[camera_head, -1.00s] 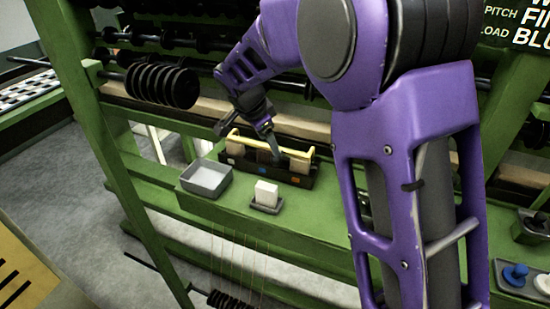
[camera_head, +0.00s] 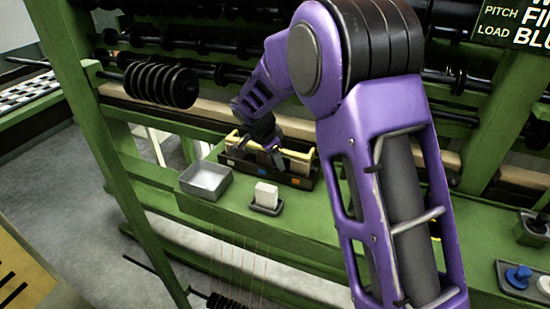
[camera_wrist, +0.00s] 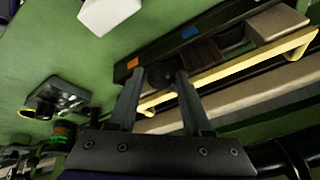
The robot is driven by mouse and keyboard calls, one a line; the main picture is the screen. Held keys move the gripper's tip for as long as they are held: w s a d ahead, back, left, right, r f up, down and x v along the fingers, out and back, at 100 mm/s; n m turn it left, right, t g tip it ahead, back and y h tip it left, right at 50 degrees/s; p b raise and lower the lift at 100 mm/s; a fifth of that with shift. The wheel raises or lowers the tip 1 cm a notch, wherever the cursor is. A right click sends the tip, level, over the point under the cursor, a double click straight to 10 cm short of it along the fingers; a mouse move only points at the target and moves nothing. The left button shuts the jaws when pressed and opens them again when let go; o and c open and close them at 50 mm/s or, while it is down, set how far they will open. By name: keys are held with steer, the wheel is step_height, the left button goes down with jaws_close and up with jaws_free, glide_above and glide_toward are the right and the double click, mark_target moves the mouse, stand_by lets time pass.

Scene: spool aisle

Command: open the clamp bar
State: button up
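The clamp bar (camera_wrist: 240,75) is a yellow bar lying lengthwise along a dark tray with brown blocks. In the wrist view its near end shows between my gripper's fingers, and one finger covers part of it. In the head view, the clamp bar (camera_head: 299,155) is partly hidden by my gripper (camera_head: 274,149). In the wrist view, my gripper (camera_wrist: 158,88) has its two fingers apart, with a dark round knob (camera_wrist: 161,75) between or beyond them. I cannot tell whether a finger touches the bar. The dark tray (camera_head: 290,179) bears orange and blue marks on its front.
A grey open bin (camera_head: 205,180) and a white block (camera_head: 266,194) in a small tray stand on the green shelf (camera_head: 310,220) in front. Black spools (camera_head: 165,85) hang at upper left. A tray with a blue knob (camera_head: 518,275) is at lower right.

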jaws_close()
stand_by(1.1)
